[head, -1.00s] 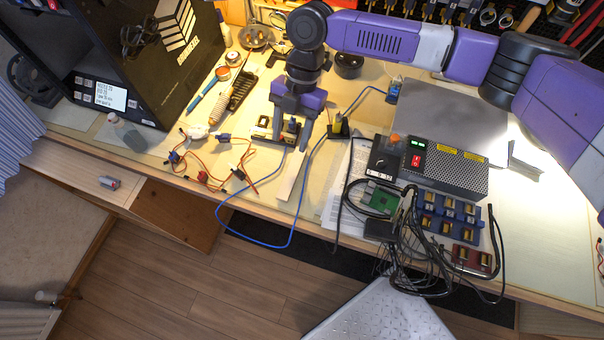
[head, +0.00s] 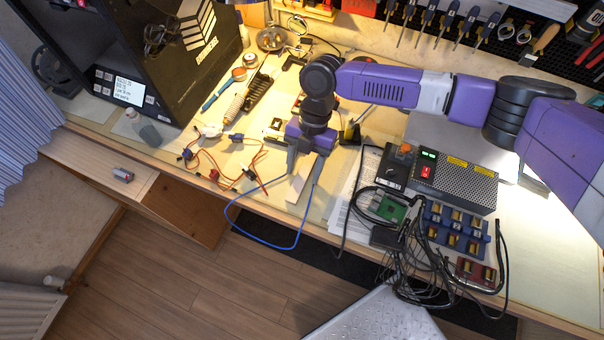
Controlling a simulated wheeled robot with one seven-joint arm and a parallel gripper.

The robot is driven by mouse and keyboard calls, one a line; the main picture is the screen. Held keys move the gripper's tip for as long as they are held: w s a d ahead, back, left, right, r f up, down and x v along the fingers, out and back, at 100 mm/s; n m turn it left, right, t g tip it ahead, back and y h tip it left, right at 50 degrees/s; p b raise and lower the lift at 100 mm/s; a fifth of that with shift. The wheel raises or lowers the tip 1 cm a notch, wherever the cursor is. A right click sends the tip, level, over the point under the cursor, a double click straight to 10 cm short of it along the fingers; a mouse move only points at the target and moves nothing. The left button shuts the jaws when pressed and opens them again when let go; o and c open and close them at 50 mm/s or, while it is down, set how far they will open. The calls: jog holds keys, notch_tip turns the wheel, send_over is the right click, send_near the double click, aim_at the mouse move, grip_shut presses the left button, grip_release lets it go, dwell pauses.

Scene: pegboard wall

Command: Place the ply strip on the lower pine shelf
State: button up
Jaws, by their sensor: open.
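The ply strip (head: 297,183) is a thin pale piece lying near the front edge of the workbench. My gripper (head: 302,182) is low over it, pointing down and open, with one finger to the left of the strip and one to the right. I cannot tell whether the fingers touch it. My gripper's purple body hides the strip's far end.
A blue cable (head: 262,241) loops over the bench edge left of my gripper. Red wires (head: 238,160) lie further left. A power supply (head: 452,180) with black cables stands to the right. A black cabinet (head: 120,50) stands at the back left, beside a bottle (head: 143,127).

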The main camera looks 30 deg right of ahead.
grip_shut()
jog(key=shift+r, duration=0.15)
